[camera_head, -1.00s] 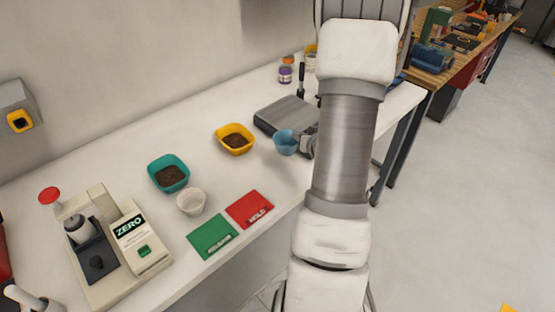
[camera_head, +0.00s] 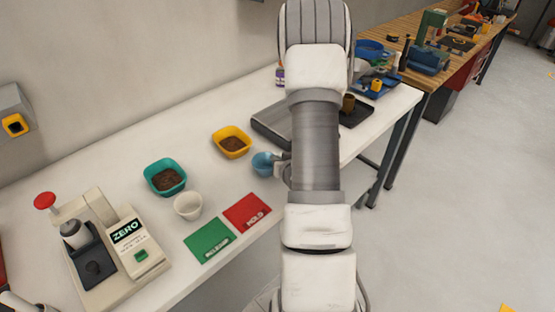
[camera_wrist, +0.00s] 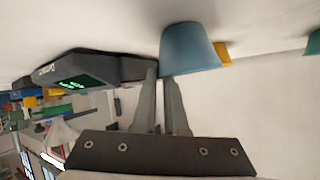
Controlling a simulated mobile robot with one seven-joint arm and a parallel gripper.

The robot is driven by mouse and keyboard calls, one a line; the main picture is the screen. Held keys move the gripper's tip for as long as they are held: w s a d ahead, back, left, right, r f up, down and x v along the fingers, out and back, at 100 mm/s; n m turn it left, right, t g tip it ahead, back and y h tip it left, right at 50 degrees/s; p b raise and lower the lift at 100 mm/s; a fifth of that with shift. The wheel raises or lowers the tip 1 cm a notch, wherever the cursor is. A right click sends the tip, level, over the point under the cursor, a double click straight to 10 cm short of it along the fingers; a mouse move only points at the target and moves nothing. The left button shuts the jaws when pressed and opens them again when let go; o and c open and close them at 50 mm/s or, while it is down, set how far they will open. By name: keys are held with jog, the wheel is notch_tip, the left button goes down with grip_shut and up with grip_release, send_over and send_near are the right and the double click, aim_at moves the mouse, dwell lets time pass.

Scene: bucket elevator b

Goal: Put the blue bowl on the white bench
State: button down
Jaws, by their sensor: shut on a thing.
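The small blue bowl (camera_head: 264,164) is at my gripper (camera_head: 284,168), over the front part of the white bench (camera_head: 110,135). In the wrist view, my gripper (camera_wrist: 160,76) is shut on one side of the blue bowl (camera_wrist: 190,50). The bench surface fills the top of that view, with the bowl's narrow base towards it. Whether the base touches the bench I cannot tell. My arm hides part of the bench and most of my gripper in the head view.
A dark scale (camera_head: 275,122) stands behind the bowl. A yellow bowl (camera_head: 232,142), a teal bowl (camera_head: 165,177) and a white cup (camera_head: 188,206) stand to the left. Red (camera_head: 247,212) and green (camera_head: 210,239) cards lie in front. Bare bench lies between the bowl and the red card.

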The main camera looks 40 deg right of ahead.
jog(key=c, duration=1)
grip_release()
jog(key=shift+o, duration=0.2)
jog(key=shift+s, duration=0.1)
jog(key=v, duration=0.3)
jog(key=p+v, duration=0.1)
jog(key=v, duration=0.2)
jog(key=shift+s+a+r, duration=0.1)
jog(key=shift+a+r, duration=0.05)
jog(key=shift+r, duration=0.3)
jog(key=p+v, duration=0.5)
jog(key=p, duration=0.5)
jog(key=shift+s+f, duration=0.15)
jog(key=shift+s, duration=0.05)
